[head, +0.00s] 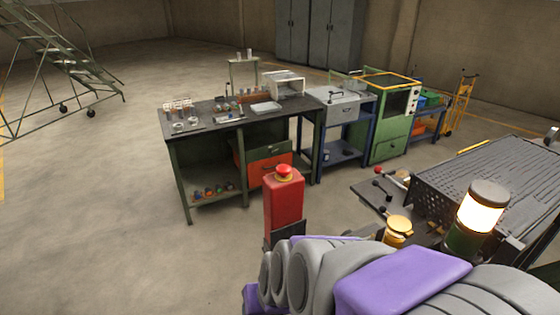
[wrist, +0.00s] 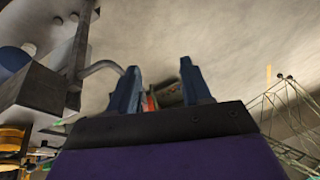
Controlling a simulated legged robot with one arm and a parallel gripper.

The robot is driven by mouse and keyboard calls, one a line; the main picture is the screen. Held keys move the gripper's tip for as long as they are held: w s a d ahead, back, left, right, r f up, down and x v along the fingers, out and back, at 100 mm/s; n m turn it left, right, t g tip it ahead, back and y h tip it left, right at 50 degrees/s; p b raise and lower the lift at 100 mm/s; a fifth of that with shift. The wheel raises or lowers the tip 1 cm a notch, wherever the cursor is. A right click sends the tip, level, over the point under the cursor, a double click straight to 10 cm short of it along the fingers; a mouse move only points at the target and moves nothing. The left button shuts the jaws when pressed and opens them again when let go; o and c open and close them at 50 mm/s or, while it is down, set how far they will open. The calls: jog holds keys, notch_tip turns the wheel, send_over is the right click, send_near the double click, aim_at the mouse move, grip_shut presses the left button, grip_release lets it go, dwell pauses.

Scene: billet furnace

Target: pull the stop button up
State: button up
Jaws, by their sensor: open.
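The stop button (head: 284,170) is a red mushroom cap on top of an upright red box (head: 284,203) in the head view. The box stands just beyond my grey and purple arm, which hides its lower part. My gripper (wrist: 160,65) shows in the wrist view as two blue fingers spread apart, with nothing held between them. A small red and green patch shows beyond the finger gap; I cannot tell what it belongs to. The gripper's fingers cannot be made out in the head view, so their distance from the button is unclear.
A dark workbench (head: 225,124) with small items stands behind the box. A green cabinet (head: 390,125) is to its right. A lit beacon (head: 482,210) and a grey slatted machine bed (head: 500,180) are at right. The floor at left is clear up to a stair (head: 55,55).

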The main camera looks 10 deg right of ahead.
jog(key=shift+o, duration=1.3)
jog(key=w+a+r+t, duration=0.1)
jog(key=w+a+t, duration=0.1)
jog(key=w, duration=0.5)
jog(key=shift+w+a+m+t, duration=0.2)
jog(key=shift+a+m+t, duration=0.15)
jog(key=shift+a, duration=0.35)
jog(key=m+t+h+p, duration=0.2)
jog(key=m+t+h, duration=0.4)
jog(key=t+h, duration=0.45)
send_near(284, 173)
jog(key=w+p, duration=0.1)
jog(key=p, duration=0.1)
jog(key=w+g+h+p, duration=0.1)
jog(key=p, duration=0.2)
jog(key=shift+w+a+r+n, duration=0.15)
jog(key=shift+w+r+n, duration=0.1)
jog(key=shift+r, duration=0.15)
jog(key=x, duration=1.1)
jog(key=shift+w+f, duration=0.2)
jog(key=shift+w, duration=0.1)
grip_shut()
